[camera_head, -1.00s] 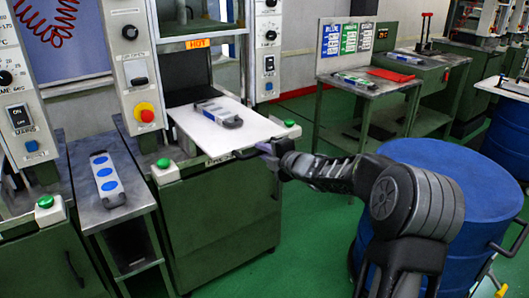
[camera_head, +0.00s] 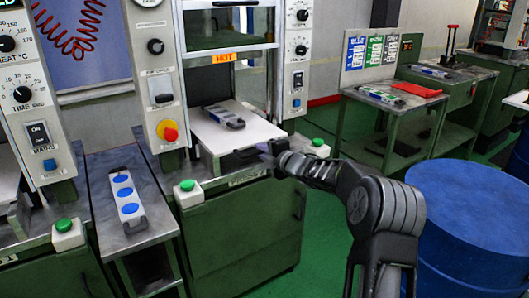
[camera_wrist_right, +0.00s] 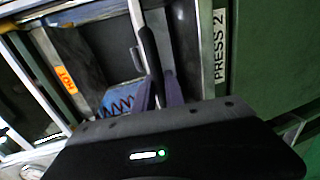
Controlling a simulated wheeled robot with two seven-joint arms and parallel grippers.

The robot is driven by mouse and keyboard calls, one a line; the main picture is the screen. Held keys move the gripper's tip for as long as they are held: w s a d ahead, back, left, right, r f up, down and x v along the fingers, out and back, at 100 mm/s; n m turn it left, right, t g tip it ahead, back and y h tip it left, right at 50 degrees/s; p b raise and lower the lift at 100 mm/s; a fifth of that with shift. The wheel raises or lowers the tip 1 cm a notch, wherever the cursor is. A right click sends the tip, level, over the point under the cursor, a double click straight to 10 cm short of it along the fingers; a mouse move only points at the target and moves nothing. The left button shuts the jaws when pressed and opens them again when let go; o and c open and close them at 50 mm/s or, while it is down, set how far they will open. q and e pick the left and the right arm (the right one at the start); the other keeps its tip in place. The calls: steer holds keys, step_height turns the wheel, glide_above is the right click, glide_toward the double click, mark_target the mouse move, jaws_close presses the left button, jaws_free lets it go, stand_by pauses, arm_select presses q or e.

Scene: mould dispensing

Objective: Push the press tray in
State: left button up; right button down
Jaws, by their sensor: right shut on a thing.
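The press tray (camera_head: 258,133) is a white plate partly out of the press under the orange HOT sign. A grey mould (camera_head: 225,118) with a dark handle lies flat on it. My right gripper (camera_head: 271,152) is at the tray's front edge, shut on its dark handle. In the right wrist view the fingers (camera_wrist_right: 160,92) are around a dark bar (camera_wrist_right: 149,48), close to the PRESS 2 label. The fingertips are small and partly hidden in the head view. My left gripper is not in view.
Green buttons (camera_head: 187,186) flank the tray on the press front. A side table (camera_head: 108,197) at left holds a mould with blue discs (camera_head: 127,195). A blue drum (camera_head: 470,225) stands right of my arm. A colour-labelled table (camera_head: 385,105) is behind.

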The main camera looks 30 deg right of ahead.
steer(key=c, duration=1.4)
jaws_free()
steer(key=v, duration=0.7)
steer(key=shift+s+b, duration=0.35)
steer(key=shift+s, duration=0.1)
